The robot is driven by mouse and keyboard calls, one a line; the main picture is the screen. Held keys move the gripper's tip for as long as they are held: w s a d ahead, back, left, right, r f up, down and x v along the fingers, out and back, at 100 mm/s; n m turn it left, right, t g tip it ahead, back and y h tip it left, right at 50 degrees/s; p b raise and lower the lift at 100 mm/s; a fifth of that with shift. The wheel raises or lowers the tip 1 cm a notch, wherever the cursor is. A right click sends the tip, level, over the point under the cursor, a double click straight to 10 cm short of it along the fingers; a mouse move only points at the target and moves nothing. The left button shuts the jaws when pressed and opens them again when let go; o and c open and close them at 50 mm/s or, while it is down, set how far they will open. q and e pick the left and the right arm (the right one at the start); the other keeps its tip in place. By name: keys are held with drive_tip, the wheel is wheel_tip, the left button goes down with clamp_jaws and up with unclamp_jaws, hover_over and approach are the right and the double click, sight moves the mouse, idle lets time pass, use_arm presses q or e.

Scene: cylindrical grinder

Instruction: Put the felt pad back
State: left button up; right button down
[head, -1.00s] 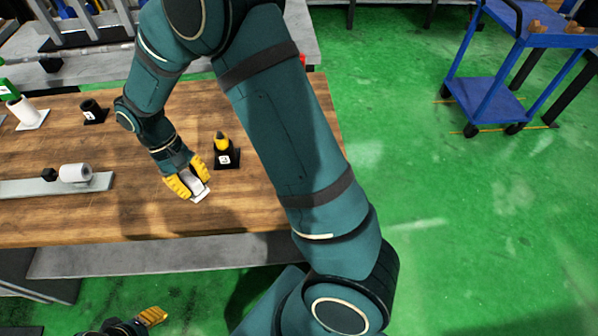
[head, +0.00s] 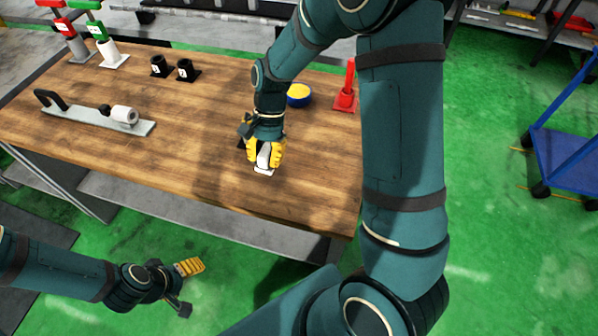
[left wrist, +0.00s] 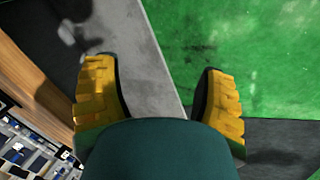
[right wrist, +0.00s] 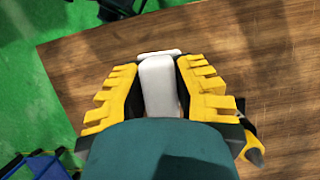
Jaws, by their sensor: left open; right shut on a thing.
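The felt pad appears to be the white block (right wrist: 159,85) between the yellow fingers of my right gripper (right wrist: 160,80). In the head view my right gripper (head: 264,156) is shut on this white block (head: 264,155), low over the near part of the wooden table. A small white plate (head: 263,171) shows just beneath it, and its edge also shows in the right wrist view (right wrist: 160,52). I cannot tell whether block and plate touch. My left gripper (head: 187,286) is open and empty, off the table's front edge; its spread fingers also show in the left wrist view (left wrist: 160,98).
A grey plate with a white roll (head: 124,115) lies at the table's left. A yellow-tipped tool (right wrist: 254,155) is close beside my right gripper.

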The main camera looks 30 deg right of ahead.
drive_tip(key=d+r+m+t, duration=0.1)
drive_tip(key=d+m+t, duration=0.55)
drive_tip(key=m, duration=1.05)
drive_tip(key=shift+h, duration=0.4)
drive_tip(key=f+b, duration=0.1)
drive_tip(key=f, duration=0.1)
drive_tip(key=d+f+b, duration=0.1)
drive_tip(key=f, duration=0.2)
drive_tip(key=shift+s+f, duration=0.1)
drive_tip(key=shift+f, duration=0.1)
use_arm(q)
drive_tip(key=shift+s+d+f+b, duration=0.1)
drive_tip(key=shift+s+f+b, duration=0.25)
drive_tip(key=shift+f, duration=0.35)
drive_tip(key=shift+s+f+b, duration=0.2)
drive_tip(key=shift+f+b, duration=0.3)
drive_tip(key=shift+f, duration=0.2)
drive_tip(key=shift+s+d+f+b, duration=0.1)
drive_tip(key=shift+s+f+b, duration=0.25)
drive_tip(key=shift+f, duration=0.35)
use_arm(e)
drive_tip(key=shift+f, duration=2.15)
drive_tip(key=shift+f, duration=0.15)
drive_tip(key=c, duration=0.9)
unclamp_jaws()
use_arm(q)
drive_tip(key=shift+f, duration=0.15)
use_arm(e)
drive_tip(key=shift+o, duration=0.2)
